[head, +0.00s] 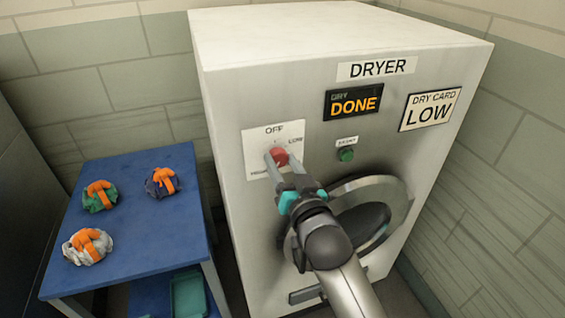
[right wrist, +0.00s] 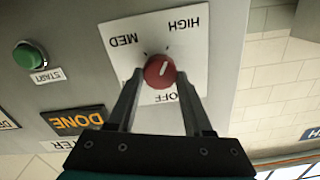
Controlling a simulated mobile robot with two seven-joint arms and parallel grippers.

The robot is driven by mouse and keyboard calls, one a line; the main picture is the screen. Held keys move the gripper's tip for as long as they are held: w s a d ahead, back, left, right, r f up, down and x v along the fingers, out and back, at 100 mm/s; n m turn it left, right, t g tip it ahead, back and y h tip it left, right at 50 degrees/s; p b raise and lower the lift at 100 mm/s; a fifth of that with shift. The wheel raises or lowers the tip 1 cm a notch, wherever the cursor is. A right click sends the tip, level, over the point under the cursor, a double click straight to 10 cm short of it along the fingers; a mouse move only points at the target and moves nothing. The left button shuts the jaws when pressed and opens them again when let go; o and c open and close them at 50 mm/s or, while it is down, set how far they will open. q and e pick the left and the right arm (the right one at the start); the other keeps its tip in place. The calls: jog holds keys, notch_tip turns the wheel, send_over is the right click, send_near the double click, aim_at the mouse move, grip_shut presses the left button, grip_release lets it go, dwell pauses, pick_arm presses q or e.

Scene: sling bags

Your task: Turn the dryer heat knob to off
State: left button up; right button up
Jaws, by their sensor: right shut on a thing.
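The red heat knob (head: 281,156) sits on a white plate (head: 259,142) on the dryer's front. OFF is printed at the plate's top. My right gripper (head: 279,158) is shut on the knob, with one finger on each side. The right wrist view shows the plate upside down, with the knob (right wrist: 159,71) between the fingertips. There a short white mark on the knob slants up and right, towards the HIGH label; OFF is below right and MED is upper left. LOW is hidden in that view. My left gripper is not in view.
The dryer (head: 228,88) has a DONE display (head: 352,102), a LOW card (head: 431,107), a green start button (head: 346,154) and a round door (head: 391,199) partly behind my arm. A blue table (head: 135,235) at left holds three strapped cloth bundles.

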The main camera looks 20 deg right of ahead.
grip_shut()
